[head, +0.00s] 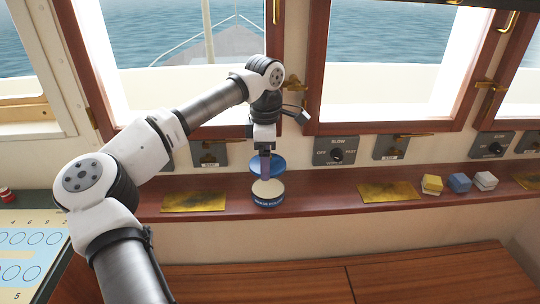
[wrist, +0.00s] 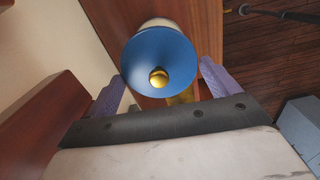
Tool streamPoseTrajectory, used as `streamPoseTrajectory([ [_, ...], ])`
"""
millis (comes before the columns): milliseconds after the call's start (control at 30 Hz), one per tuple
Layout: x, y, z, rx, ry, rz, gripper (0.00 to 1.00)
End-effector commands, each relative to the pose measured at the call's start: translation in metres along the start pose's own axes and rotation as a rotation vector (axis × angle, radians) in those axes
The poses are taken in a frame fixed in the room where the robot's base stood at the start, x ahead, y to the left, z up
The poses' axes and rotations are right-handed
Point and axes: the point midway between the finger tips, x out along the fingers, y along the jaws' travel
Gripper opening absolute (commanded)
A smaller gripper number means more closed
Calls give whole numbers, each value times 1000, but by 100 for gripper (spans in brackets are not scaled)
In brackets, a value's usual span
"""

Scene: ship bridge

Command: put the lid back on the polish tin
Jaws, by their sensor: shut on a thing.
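The polish tin (head: 268,200) stands open on the wooden ledge under the windows, with a pale top and a blue lettered band. The blue lid (head: 277,166) is held by my gripper (head: 265,168) just above the tin, with a visible gap between them. In the wrist view the round lid (wrist: 150,52) with its gold knob lies between the two purple fingers of my gripper (wrist: 163,88). Part of the pale tin (wrist: 157,22) shows past the lid's far edge; the rest is hidden behind the lid.
Brass plates (head: 193,202) and (head: 389,192) lie on the ledge on either side. Yellow (head: 432,184), blue (head: 458,183) and white (head: 484,181) small blocks sit to the right. Control panels (head: 335,151) line the wall behind. A chart table (head: 30,250) stands at the left.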

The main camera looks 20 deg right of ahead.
Motion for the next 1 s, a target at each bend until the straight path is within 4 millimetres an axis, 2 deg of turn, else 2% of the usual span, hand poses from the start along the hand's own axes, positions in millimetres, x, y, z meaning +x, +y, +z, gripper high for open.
streamPoseTrajectory([
  [700, 59, -1, 0, 1, 0, -1, 66],
  [1000, 63, 0, 0, 1, 0, 0, 66],
])
